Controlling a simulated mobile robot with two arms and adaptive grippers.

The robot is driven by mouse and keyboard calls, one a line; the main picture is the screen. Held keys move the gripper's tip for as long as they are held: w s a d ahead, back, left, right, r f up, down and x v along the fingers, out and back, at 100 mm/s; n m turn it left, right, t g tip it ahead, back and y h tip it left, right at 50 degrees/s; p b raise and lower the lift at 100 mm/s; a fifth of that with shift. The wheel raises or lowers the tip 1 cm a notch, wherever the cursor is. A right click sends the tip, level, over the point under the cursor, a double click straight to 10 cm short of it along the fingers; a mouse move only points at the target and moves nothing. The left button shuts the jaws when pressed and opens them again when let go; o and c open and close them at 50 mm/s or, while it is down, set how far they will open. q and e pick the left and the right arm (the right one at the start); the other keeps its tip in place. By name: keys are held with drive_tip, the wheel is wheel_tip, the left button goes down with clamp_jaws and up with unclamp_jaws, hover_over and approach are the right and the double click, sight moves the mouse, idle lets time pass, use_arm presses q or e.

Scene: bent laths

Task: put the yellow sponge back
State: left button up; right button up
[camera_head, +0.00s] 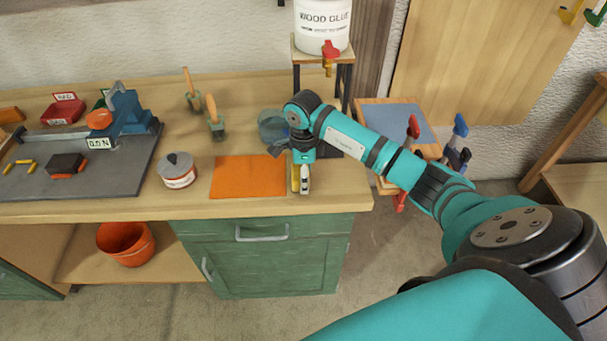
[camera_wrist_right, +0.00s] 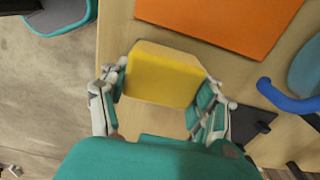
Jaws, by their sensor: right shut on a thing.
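The yellow sponge (camera_wrist_right: 162,80) is between the two fingers of my right gripper (camera_wrist_right: 166,92) in the wrist view, with a paler layer along its edges. In the head view my right gripper (camera_head: 302,186) points down at the front right of the workbench, just right of the orange mat (camera_head: 248,176). Only a narrow yellow strip of the sponge (camera_head: 294,178) shows beside the fingers there. The gripper is shut on it. I cannot tell whether the sponge touches the bench top. My left gripper is not in view.
A lidded tin (camera_head: 179,172) stands left of the mat. A bluish round container (camera_head: 272,127) and a dark plate lie behind my gripper. A small side table (camera_head: 395,118) with clamps stands right. The workbench's front edge (camera_head: 250,209) is close. An orange bucket (camera_head: 126,245) sits below.

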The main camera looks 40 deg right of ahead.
drive_tip(key=o, duration=1.1)
drive_tip(key=shift+f, duration=0.1)
drive_tip(key=shift+c, duration=0.2)
drive_tip(key=shift+r, duration=0.2)
drive_tip(key=shift+w+r, duration=0.1)
drive_tip(key=shift+r, duration=0.2)
wheel_tip(320, 180, up, 11)
drive_tip(key=b, duration=0.2)
drive_tip(key=shift+r+b, duration=0.15)
drive_tip(key=shift+b, duration=0.15)
